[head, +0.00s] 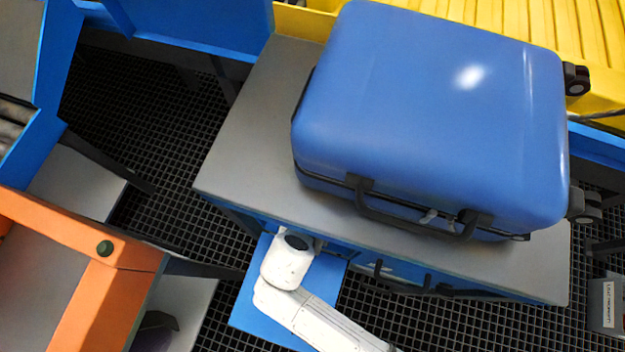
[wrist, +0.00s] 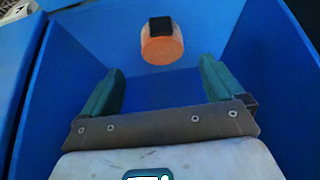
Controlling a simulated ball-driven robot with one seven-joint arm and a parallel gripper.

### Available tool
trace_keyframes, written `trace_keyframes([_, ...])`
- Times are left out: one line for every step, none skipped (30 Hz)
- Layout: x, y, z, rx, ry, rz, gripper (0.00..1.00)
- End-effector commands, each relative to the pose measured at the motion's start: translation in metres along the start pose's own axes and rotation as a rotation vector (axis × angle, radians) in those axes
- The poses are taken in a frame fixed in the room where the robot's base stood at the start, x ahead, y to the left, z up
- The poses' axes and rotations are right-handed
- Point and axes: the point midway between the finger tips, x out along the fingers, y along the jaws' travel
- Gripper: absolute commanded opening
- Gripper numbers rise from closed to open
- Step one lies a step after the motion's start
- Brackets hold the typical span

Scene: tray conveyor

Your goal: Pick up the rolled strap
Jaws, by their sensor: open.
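The rolled strap (wrist: 161,47) is an orange roll with a black patch on its upper side. In the wrist view it lies inside a blue bin (wrist: 60,80), near the top centre. My gripper (wrist: 162,68) has two green fingers spread wide, with nothing between them. The strap is just beyond the fingertips, roughly centred between them, and apart from both. In the head view my white arm reaches over a blue surface below the table edge. The strap and my fingers cannot be made out there.
A large blue suitcase (head: 430,110) lies on a grey table (head: 240,150), with its handle facing my arm. Black hooks (head: 400,280) stick out under the table's front edge. An orange-framed unit (head: 60,235) stands at the left. Dark grid flooring shows between them.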

Motion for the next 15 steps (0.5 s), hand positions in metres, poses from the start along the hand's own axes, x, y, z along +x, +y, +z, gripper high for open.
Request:
trace_keyframes([0.008,-0.001,0.0,0.0,0.0,0.0,0.95])
trace_keyframes([0.011,-0.001,0.0,0.0,0.0,0.001,0.95])
trace_keyframes([0.015,-0.001,0.0,0.0,0.001,-0.001,0.95])
trace_keyframes([0.017,-0.001,0.0,0.001,0.001,-0.001,0.95])
trace_keyframes([0.018,-0.001,0.0,0.0,0.0,-0.001,0.95])
trace_keyframes([0.02,-0.001,0.0,0.001,0.0,0.0,0.95])
trace_keyframes([0.022,-0.001,0.0,0.001,0.0,0.0,0.95])
trace_keyframes([0.024,-0.001,0.0,0.0,0.0,0.0,0.95])
trace_keyframes([0.028,-0.002,0.0,0.0,0.0,0.0,0.95])
trace_keyframes([0.032,-0.002,0.0,-0.001,0.0,0.0,0.95])
trace_keyframes([0.036,-0.002,0.0,-0.001,0.0,0.0,0.95])
trace_keyframes([0.043,-0.003,0.0,-0.001,0.0,0.0,0.95])
trace_keyframes([0.047,-0.004,0.0,0.0,0.0,0.0,0.95])
trace_keyframes([0.051,-0.004,0.0,0.0,0.0,0.001,0.95])
trace_keyframes([0.057,-0.004,0.001,0.0,0.0,0.001,0.95])
